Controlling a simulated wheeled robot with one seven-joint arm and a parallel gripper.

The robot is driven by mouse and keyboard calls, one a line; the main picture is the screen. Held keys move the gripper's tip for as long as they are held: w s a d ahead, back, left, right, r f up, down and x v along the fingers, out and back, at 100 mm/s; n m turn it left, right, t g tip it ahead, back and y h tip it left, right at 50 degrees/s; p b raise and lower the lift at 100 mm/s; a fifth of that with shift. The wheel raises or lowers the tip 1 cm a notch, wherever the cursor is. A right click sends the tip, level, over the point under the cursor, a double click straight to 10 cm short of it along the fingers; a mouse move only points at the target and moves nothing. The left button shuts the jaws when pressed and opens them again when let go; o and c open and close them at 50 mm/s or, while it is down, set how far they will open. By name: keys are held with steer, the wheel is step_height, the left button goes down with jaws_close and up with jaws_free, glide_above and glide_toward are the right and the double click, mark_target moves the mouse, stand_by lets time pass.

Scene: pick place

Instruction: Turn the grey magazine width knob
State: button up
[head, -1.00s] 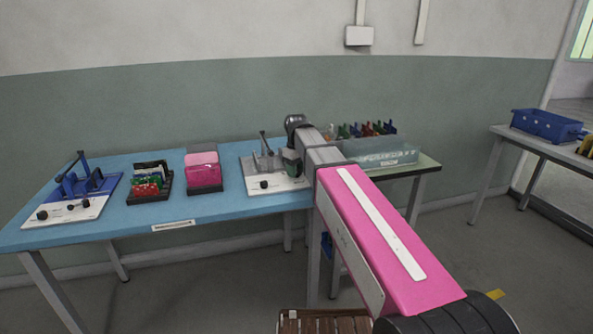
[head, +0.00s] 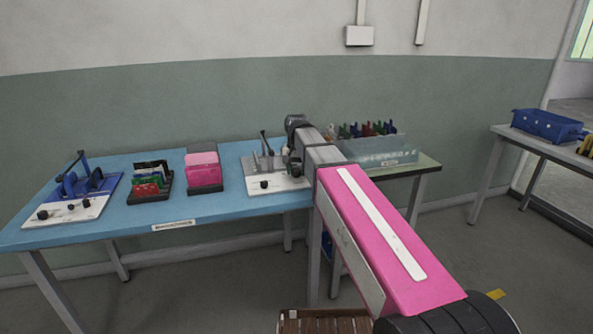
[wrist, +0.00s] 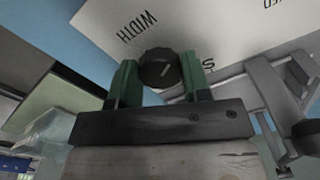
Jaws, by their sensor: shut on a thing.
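The grey magazine (head: 264,162) stands on a white base plate (head: 282,186) at the right end of the blue table in the head view. In the head view my gripper (head: 294,168) is small at the right of the plate, partly hidden by my arm. Another dark knob (head: 264,184) shows at the plate's front left.
On the blue table (head: 226,206) stand a pink-filled holder (head: 204,188), a black rack of cards (head: 150,182) and a blue fixture on a white plate (head: 72,212). A clear bin (head: 385,152) stands behind my arm. Some blue tabletop is free between them.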

mark_target(296, 170)
steer(key=m, duration=0.6)
steer(key=shift+m, duration=0.3)
stand_by(0.4)
steer(key=o, duration=0.9)
step_height(296, 170, up, 11)
steer(key=shift+f, duration=0.1)
